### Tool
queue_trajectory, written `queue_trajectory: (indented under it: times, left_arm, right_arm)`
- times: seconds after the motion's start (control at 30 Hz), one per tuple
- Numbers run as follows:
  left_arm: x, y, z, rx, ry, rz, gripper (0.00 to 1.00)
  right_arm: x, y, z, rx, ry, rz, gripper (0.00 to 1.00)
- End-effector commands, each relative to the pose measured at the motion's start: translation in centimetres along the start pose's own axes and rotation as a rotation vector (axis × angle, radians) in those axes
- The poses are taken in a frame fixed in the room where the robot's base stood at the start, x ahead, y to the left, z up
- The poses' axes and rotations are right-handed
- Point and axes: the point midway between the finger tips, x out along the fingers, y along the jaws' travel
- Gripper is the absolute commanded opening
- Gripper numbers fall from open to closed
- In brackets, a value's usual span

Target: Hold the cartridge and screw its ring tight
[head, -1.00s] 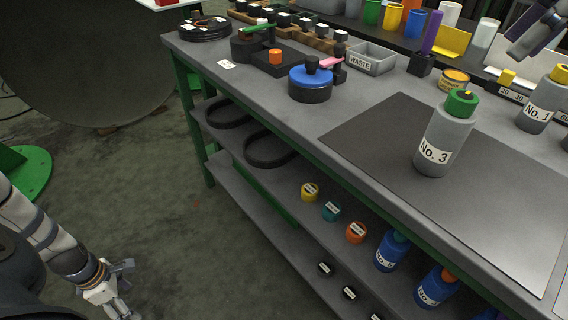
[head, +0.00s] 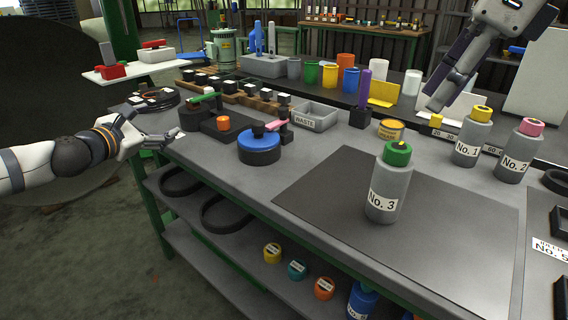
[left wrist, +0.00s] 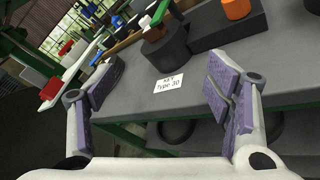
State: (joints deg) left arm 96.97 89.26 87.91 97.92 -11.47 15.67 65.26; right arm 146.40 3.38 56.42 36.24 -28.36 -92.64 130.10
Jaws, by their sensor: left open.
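A grey bottle-shaped cartridge labelled No. 3 (head: 385,190) stands upright on the dark mat, with a green ring (head: 397,153) on its top. No gripper touches it. My left gripper (head: 170,141) is at the left end of the bench, well left of the cartridge. In the left wrist view it is open and empty (left wrist: 165,88), with a white label reading "Type 30" (left wrist: 171,82) on the bench beyond its fingers. My right gripper (head: 441,90) hangs above the back right of the bench, above and apart from the cartridge; whether its fingers are parted is unclear.
Grey bottles No. 1 (head: 472,138) and No. 2 (head: 519,152) stand right of the cartridge. A blue-topped round fixture (head: 259,147), a waste bin (head: 315,117) and a yellow tin (head: 391,129) stand to its left and behind. The dark mat (head: 330,185) is otherwise largely clear.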

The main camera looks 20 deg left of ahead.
Motion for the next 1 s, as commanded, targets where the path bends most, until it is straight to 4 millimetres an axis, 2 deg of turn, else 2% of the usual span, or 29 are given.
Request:
queue_trajectory:
  times: [0.03,0.1,0.17,0.2,0.27,0.3,0.4,0.53,0.6,0.7,0.83,1.0]
  left_arm:
    - [0.7,-1.5,3.7,-0.029,-0.072,-0.037,0.73]
    - [1.2,-4.6,8.2,-0.081,-0.159,-0.124,0.73]
    - [1.2,-7.8,11.7,-0.124,-0.221,-0.219,0.73]
    - [0.9,-10.1,13.8,-0.151,-0.255,-0.291,0.73]
    - [0.2,-13.7,16.7,-0.187,-0.295,-0.407,0.73]
    - [-0.5,-16.1,18.5,-0.209,-0.315,-0.489,0.73]
    - [-3.2,-22.0,22.3,-0.243,-0.335,-0.705,0.73]
    - [-7.4,-28.0,25.0,-0.25,-0.301,-0.951,0.73]
    - [-9.4,-30.2,25.5,-0.243,-0.265,-1.049,0.73]
    - [-11.2,-32.0,25.6,-0.235,-0.217,-1.136,0.73]
    - [-11.8,-33.4,25.6,-0.23,-0.188,-1.176,0.73]
    - [-10.5,-36.7,26.5,-0.231,-0.187,-1.177,0.73]
  right_arm:
    - [0.0,0.0,0.0,0.0,0.0,0.0,0.33]
    - [0.0,0.0,0.0,0.0,0.0,0.0,0.33]
    - [0.0,0.0,0.0,0.0,0.0,0.0,0.33]
    - [0.1,0.0,0.0,0.0,0.0,0.001,0.33]
    - [0.1,0.0,0.0,0.0,0.0,0.001,0.33]
    - [0.1,0.0,0.0,0.0,0.0,0.001,0.33]
    - [0.0,0.0,0.0,0.0,0.0,0.0,0.33]
    - [0.0,0.0,0.0,0.0,0.0,0.0,0.33]
    - [0.0,0.0,0.0,0.0,0.0,0.0,0.33]
    - [0.0,0.0,0.0,0.0,0.0,0.0,0.33]
    - [0.0,0.0,0.0,0.0,0.0,0.0,0.33]
    - [0.0,0.0,0.0,0.0,0.0,0.0,0.33]
